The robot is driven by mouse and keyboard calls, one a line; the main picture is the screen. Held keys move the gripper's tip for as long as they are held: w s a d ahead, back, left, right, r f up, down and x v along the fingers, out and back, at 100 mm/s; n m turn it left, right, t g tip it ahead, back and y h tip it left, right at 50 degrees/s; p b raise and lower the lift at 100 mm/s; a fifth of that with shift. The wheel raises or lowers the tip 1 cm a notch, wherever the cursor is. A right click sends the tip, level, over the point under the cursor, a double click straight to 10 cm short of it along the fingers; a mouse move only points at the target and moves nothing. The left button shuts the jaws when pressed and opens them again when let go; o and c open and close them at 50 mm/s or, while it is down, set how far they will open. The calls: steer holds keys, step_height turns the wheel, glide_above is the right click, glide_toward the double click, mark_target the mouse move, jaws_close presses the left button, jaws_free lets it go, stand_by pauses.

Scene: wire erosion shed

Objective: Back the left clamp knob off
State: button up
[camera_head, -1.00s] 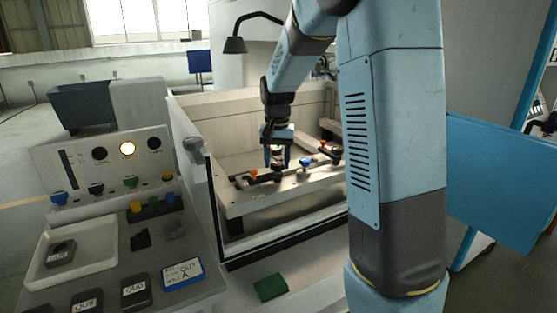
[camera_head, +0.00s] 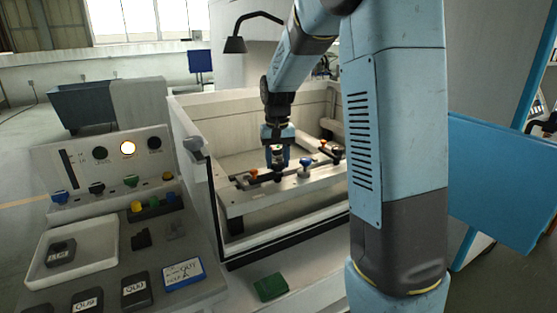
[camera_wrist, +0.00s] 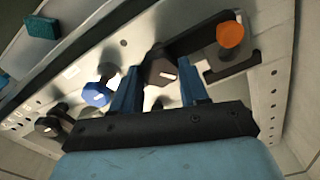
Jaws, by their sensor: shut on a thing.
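The left clamp is a dark bar (camera_head: 243,183) on the pale fixture rail, with an orange piece (camera_head: 254,173) near its left end. My gripper (camera_head: 278,165) points down over the right end of this clamp. Its blue fingers are shut on the dark left clamp knob (camera_wrist: 160,70), which shows between them in the wrist view. The orange piece (camera_wrist: 230,34) stands clear of the fingers there. The knob's lower part and the far sides of the fingers are hidden.
A blue knob (camera_head: 305,164) stands on the rail just right of my gripper, close to a finger in the wrist view (camera_wrist: 96,94). A second clamp with a black knob (camera_head: 337,151) and an orange piece (camera_head: 323,145) lies further right. The tank walls (camera_head: 190,125) surround the rail.

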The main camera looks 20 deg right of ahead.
mark_target(277, 163)
steer(key=n, duration=0.4)
steer(key=shift+n, duration=2.1)
steer(key=o, duration=1.1)
steer(key=shift+c, duration=0.2)
step_height(277, 163, up, 14)
steer(key=shift+f, duration=0.15)
